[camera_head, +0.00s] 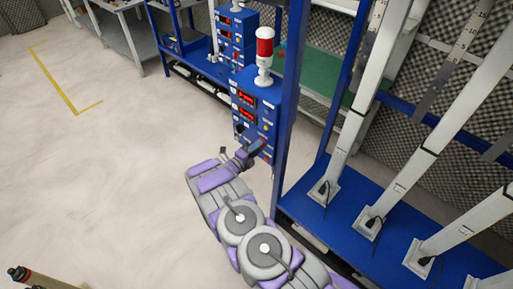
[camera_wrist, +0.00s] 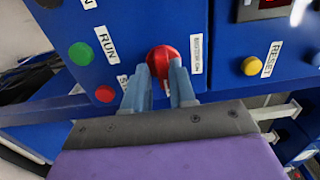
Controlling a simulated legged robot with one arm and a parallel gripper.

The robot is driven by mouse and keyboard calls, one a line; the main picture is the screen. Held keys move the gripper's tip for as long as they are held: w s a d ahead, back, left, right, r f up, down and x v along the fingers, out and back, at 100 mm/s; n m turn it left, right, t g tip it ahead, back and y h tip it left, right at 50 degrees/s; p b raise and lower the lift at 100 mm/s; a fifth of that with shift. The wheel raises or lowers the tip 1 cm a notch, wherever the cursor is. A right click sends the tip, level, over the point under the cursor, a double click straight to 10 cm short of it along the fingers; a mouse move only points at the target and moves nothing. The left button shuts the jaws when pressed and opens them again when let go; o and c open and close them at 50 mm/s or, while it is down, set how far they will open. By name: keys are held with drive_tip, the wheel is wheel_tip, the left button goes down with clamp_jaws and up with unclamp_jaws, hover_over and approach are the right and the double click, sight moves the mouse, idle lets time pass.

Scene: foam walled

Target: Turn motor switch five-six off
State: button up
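A red rotary knob (camera_wrist: 163,57) sits on a blue control panel in the wrist view, beside a white label (camera_wrist: 197,54) whose text I cannot read for sure. My gripper (camera_wrist: 162,72) reaches up to the knob, with one blue-grey finger at each side of its lower part. A gap shows between the fingers; whether they press on the knob is unclear. In the head view my gripper (camera_head: 256,148) is at the lower front of the nearer blue control box (camera_head: 265,99), and it hides the knob there. The number of this switch is not readable.
Near the knob are a green RUN button (camera_wrist: 81,54), a red button (camera_wrist: 105,93) and a yellow RESET button (camera_wrist: 251,66). A red-and-white signal lamp (camera_head: 264,54) tops the nearer box. A blue frame post (camera_head: 292,100) stands close right; open floor (camera_head: 110,160) lies left.

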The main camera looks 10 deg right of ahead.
drive_tip(key=shift+o, duration=1.4)
drive_tip(key=shift+r, duration=0.15)
drive_tip(key=p+v, duration=0.1)
drive_tip(key=v, duration=1.6)
drive_tip(key=shift+a+p, duration=0.25)
drive_tip(key=shift+p, duration=0.1)
